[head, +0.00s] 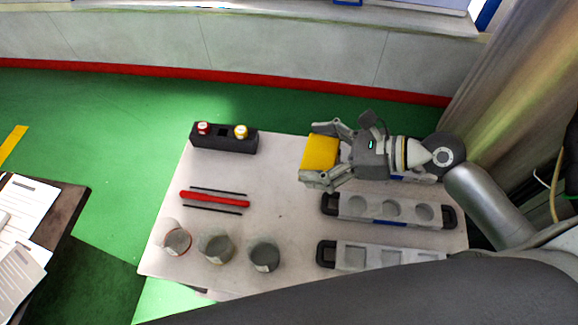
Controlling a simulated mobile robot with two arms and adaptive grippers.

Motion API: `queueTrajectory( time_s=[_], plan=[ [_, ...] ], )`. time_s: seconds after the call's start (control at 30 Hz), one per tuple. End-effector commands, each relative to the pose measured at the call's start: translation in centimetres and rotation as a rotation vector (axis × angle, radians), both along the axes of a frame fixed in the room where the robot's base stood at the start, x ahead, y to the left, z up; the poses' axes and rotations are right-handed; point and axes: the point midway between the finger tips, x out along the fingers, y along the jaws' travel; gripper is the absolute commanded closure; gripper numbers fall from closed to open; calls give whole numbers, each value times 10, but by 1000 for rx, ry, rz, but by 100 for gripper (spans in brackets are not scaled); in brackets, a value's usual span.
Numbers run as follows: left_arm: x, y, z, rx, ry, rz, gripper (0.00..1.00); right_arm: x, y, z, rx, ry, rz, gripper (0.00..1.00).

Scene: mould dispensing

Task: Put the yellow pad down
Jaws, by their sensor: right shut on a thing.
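The yellow pad (319,152) is a small yellow block. My right gripper (318,153), coming in from the right, is shut on it, with one finger on its far side and one on its near side. The pad is over the back middle of the pale table (283,197). I cannot tell whether it touches the table top. My left gripper is not in the head view.
A black holder (222,143) with red and yellow-topped items stands at the back left. A red tool (214,198) lies between dark rods. Several cups (216,246) stand in front. The table's middle is clear.

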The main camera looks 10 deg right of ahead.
Motion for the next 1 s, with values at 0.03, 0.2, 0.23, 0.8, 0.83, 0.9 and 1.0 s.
queueTrajectory(
  time_s=[0.03,0.2,0.23,0.8,0.83,0.9,1.0],
  plan=[
    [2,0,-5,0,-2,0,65,-8,11,-16,1,5,26,36],
    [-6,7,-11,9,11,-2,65,-29,39,-47,1,2,89,36],
    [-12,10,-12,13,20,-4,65,-31,42,-50,0,1,95,36],
    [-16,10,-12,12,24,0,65,49,49,-95,2,-2,109,36],
    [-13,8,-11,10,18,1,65,54,49,-98,4,-1,110,36],
    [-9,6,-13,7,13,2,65,62,48,-112,3,3,110,36],
    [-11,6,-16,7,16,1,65,75,48,-127,3,2,109,36]
  ],
)
